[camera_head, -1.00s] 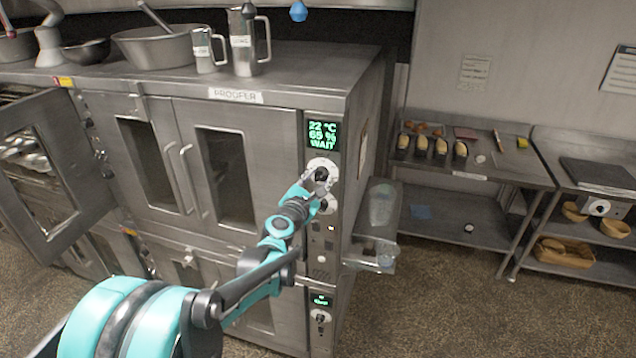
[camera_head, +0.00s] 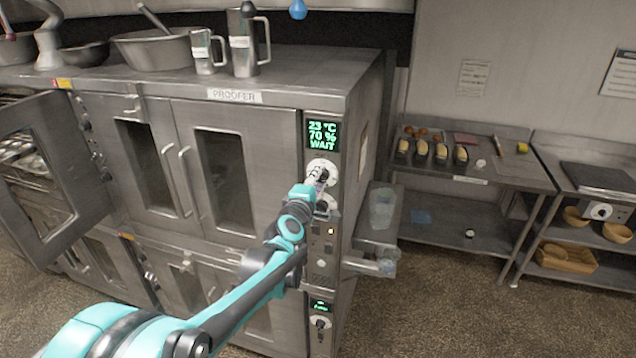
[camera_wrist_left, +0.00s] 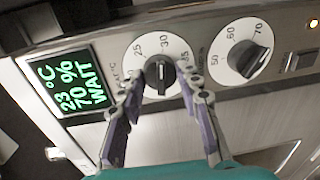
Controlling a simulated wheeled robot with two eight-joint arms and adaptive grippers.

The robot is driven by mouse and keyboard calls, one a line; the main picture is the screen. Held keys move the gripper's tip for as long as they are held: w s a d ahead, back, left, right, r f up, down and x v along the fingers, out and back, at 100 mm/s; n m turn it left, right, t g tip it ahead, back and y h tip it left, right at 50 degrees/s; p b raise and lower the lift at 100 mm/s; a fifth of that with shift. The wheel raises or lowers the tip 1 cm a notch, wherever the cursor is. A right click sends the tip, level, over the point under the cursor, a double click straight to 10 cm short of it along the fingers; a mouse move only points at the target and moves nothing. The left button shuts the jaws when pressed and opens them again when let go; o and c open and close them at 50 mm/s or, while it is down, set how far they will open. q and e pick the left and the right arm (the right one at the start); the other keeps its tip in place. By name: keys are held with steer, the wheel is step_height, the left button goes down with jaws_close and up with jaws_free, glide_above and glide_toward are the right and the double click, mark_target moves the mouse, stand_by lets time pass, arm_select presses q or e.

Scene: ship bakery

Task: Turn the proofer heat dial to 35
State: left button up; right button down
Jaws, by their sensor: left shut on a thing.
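The proofer (camera_head: 235,97) is a steel cabinet with a lit green display (camera_head: 322,136) reading 23 °C, 70 %, WAIT; the display also shows in the left wrist view (camera_wrist_left: 75,82). The heat dial is a black knob (camera_wrist_left: 160,72) on a white disc marked 25, 30 and 35. Its ridge stands roughly upright in the left wrist view, near the 30; the exact pointer reading is unclear. My left gripper (camera_wrist_left: 160,82) has a finger on each side of this knob and is shut on it. In the head view my left gripper (camera_head: 321,184) partly hides the dial. My right gripper is out of view.
A second dial (camera_wrist_left: 243,62), marked 50, 60 and 70, sits close beside the heat dial. An oven door (camera_head: 70,225) stands open at left. Pitchers (camera_head: 243,45) stand on top. Floor is clear at right.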

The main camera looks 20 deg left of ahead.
arm_select(q)
steer(key=m+b, duration=0.1)
steer(key=m, duration=0.5)
steer(key=shift+d+f+y, duration=0.1)
steer(key=shift+y, duration=0.3)
steer(key=m+b, duration=0.1)
steer(key=m, duration=0.5)
steer(key=shift+t, duration=0.3)
steer(key=o, duration=1.2)
steer(key=shift+c, duration=0.2)
steer(key=s, duration=1.2)
steer(key=shift+d, duration=0.2)
